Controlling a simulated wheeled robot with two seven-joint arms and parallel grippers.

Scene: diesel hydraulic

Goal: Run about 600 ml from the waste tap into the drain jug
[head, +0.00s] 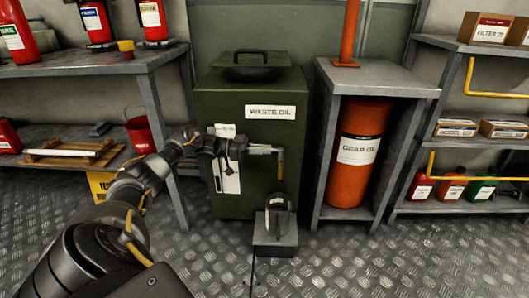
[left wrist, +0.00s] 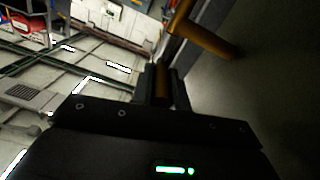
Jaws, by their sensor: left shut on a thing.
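The green waste oil tank (head: 228,95) stands in the middle of the head view with a "WASTE OIL" label on its front. The waste tap's yellow lever (head: 280,164) hangs down in front of the tank; an orange-yellow bar of it shows in the left wrist view (left wrist: 205,36). My left gripper (head: 262,149) reaches in from the left at the tap and is shut on the lever, with an orange piece between its fingers. The drain jug (head: 278,204), dark grey, stands on a grey block below the tap. Its contents and any oil stream cannot be made out. My right gripper is out of view.
The grey block (head: 275,238) sits on the tread-plate floor. To the right, a grey stand (head: 385,78) houses an orange gear oil drum (head: 351,183). A workbench (head: 90,66) is at left, shelves (head: 470,143) at right. The floor in front is clear.

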